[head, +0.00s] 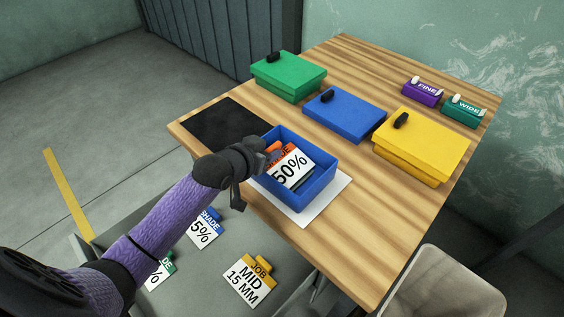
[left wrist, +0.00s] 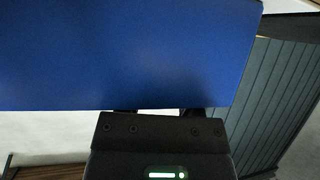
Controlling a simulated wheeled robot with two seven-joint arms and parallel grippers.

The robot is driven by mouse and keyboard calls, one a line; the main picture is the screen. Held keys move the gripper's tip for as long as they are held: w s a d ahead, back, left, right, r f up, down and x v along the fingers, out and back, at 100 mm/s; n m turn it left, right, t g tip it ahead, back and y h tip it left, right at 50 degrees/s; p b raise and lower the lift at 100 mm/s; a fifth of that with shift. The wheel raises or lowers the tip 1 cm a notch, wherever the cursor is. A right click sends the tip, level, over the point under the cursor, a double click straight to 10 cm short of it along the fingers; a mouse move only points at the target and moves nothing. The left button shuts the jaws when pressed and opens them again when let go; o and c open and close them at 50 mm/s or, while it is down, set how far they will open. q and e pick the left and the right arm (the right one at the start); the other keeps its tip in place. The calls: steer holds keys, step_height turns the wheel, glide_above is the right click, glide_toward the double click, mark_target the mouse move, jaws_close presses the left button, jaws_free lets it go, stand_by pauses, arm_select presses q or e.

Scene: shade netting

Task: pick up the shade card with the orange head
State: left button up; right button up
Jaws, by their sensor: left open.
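The shade card with the orange head (head: 291,166) stands tilted in an open blue box (head: 318,186) on the table. Its white face reads 50%, and part of its orange head is hidden by my gripper. My left gripper (head: 268,151) is open at the box's left rim, close beside the orange head. I cannot tell whether it touches the card. In the left wrist view a plain blue surface (left wrist: 125,55) fills the upper part and hides most of the fingers; the card does not show there. My right gripper is not in view.
The blue box stands on a white sheet (head: 318,207). Green (head: 288,78), blue (head: 345,115) and yellow (head: 421,146) lidded boxes stand behind and right. A black mat (head: 222,122) lies left. Other cards, including JOB (head: 250,282), lie on a grey surface below.

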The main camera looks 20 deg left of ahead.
mark_target(274, 164)
arm_select(q)
steer(key=shift+c, duration=0.2)
jaws_close()
steer(key=shift+r, duration=0.1)
step_height(274, 164, up, 8)
steer(key=p, duration=0.3)
steer(key=shift+p, duration=0.4)
steer(key=shift+m+h, duration=0.4)
steer(key=shift+h, duration=0.4)
steer(key=f, duration=0.2)
steer(key=d+f+b, duration=0.1)
steer(key=f, duration=0.2)
steer(key=d+f+b, duration=0.1)
steer(key=f, duration=0.1)
steer(key=shift+s+d+f, duration=0.1)
steer(key=shift+s+f, duration=0.1)
steer(key=shift+f, duration=0.2)
steer(key=shift+r, duration=0.2)
steer(key=shift+f, duration=0.1)
